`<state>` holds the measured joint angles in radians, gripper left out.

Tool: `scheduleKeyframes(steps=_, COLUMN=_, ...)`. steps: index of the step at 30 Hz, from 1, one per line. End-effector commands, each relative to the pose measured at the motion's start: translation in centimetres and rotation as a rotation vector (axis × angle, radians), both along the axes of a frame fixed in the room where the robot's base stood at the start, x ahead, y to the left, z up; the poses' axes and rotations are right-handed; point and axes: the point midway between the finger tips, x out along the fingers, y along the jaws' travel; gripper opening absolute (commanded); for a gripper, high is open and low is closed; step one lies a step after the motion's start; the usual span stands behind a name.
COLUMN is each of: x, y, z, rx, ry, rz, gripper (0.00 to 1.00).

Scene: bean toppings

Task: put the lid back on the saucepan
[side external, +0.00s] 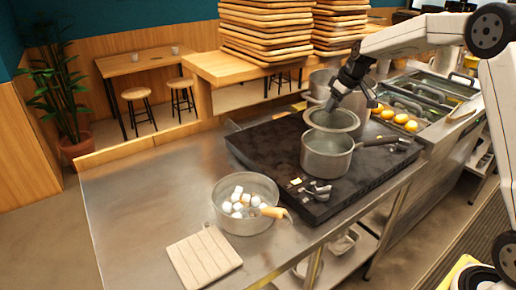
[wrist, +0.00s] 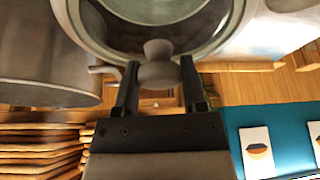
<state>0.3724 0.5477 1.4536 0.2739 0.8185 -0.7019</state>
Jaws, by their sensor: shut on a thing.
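The saucepan (side external: 326,160) is a grey metal pot with a dark handle, standing on the black stove top. The round lid (side external: 322,120) is above the saucepan's mouth, with a gap visible at the front, and looks tilted. My gripper (side external: 334,104) is above the lid. In the wrist view my gripper (wrist: 159,75) is shut on the lid's knob (wrist: 158,52), one finger on each side. The lid (wrist: 100,22) fills the top of that view.
A pot with white cubes (side external: 222,218) stands on the steel counter (side external: 140,200), near a ridged board (side external: 204,258). A larger pot (side external: 317,78) stands behind the lid. Stove knobs (side external: 316,188) are in front. Orange items (side external: 400,118) and food trays (side external: 430,95) lie at right. The left counter is clear.

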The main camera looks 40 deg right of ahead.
Motion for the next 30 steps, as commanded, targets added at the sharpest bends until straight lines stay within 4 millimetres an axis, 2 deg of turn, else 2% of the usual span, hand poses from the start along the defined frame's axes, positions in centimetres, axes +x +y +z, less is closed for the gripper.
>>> scheduleKeyframes(steps=11, x=0.0, y=0.0, z=-0.7, rx=0.000, ry=0.000, rz=0.000, gripper=0.00)
scheduleKeyframes(steps=30, x=0.0, y=0.0, z=-4.9, rx=0.000, ry=0.000, rz=-0.001, gripper=0.00)
